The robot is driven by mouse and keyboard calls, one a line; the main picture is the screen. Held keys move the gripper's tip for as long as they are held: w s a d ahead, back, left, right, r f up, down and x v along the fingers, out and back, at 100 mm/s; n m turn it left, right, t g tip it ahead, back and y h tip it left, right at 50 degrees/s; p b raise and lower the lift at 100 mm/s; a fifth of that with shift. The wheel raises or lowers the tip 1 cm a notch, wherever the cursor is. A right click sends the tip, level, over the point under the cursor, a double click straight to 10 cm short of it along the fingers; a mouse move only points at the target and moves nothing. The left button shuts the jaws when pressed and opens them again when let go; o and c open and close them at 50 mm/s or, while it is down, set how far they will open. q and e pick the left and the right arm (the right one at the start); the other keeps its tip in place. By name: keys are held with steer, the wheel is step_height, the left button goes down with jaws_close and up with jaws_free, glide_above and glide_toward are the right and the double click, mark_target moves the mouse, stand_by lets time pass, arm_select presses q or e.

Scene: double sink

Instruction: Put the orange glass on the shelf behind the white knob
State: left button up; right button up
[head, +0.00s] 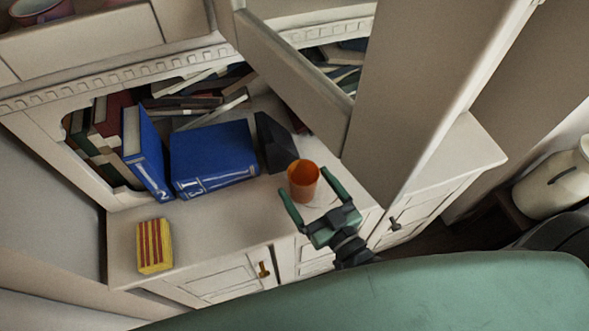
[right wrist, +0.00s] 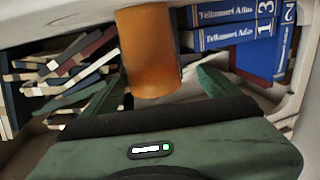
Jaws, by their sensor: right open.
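The orange glass (head: 304,184) stands upright on the pale cabinet top, near its front edge, in front of a dark wedge-shaped object. In the right wrist view the glass (right wrist: 149,52) is upright at the top centre. My right gripper (head: 305,181) is open, with one finger on each side of the glass. I see no clear grip on it; whether a finger touches it I cannot tell. No white knob can be made out; a dark knob (head: 394,224) is on the cabinet front at right. My left gripper is not in view.
A yellow box with red stripes (head: 154,246) is at the left front. The top between box and glass is clear.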

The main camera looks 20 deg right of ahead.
mark_target(296, 165)
steer(key=shift+w+r, duration=0.3)
steer(key=shift+w, duration=0.2)
steer(key=x, duration=0.1)
steer(key=p+x, duration=0.1)
steer(key=x, duration=0.3)
steer(key=shift+w+d+f+p, duration=0.2)
steer(key=shift+w+f+p, duration=0.05)
steer(key=shift+p, duration=0.1)
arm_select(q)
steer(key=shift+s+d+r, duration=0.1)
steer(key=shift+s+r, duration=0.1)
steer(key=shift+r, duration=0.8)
arm_select(e)
steer(key=c, duration=1.7)
steer(key=shift+o, duration=0.2)
steer(key=shift+r, duration=0.1)
